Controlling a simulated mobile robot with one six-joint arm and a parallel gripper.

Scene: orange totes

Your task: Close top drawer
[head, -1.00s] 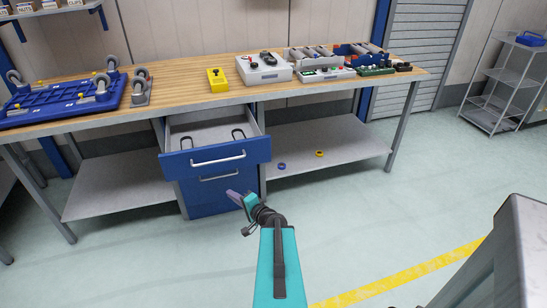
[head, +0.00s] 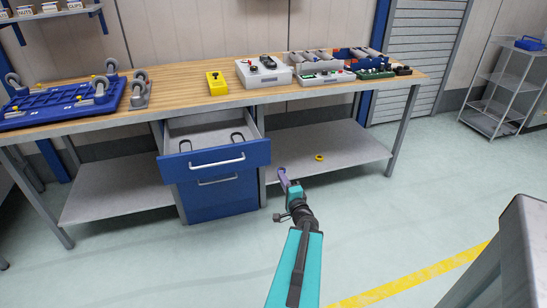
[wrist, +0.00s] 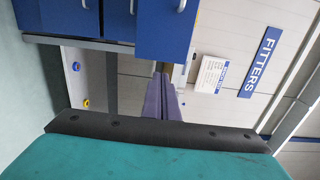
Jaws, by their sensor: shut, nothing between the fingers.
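The top drawer (head: 240,166) of the blue cabinet under the workbench is pulled out. Its front has a light bar handle (head: 217,162), and two dark loop-shaped items lie inside. The closed drawer below it (head: 205,193) also has a handle. In the wrist view the open drawer (wrist: 160,35) juts out at the top, turned sideways. My gripper (head: 281,174) has purple fingers and is shut and empty. In the head view it is right of the drawer front, apart from it. The fingers also show in the wrist view (wrist: 161,82), below the drawer.
The wooden workbench (head: 190,104) carries a yellow box (head: 217,83), a grey control box (head: 263,72) and a blue wheeled frame (head: 60,105). A yellow ring (head: 319,157) lies on the lower shelf (head: 345,148). The floor in front of the cabinet is clear.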

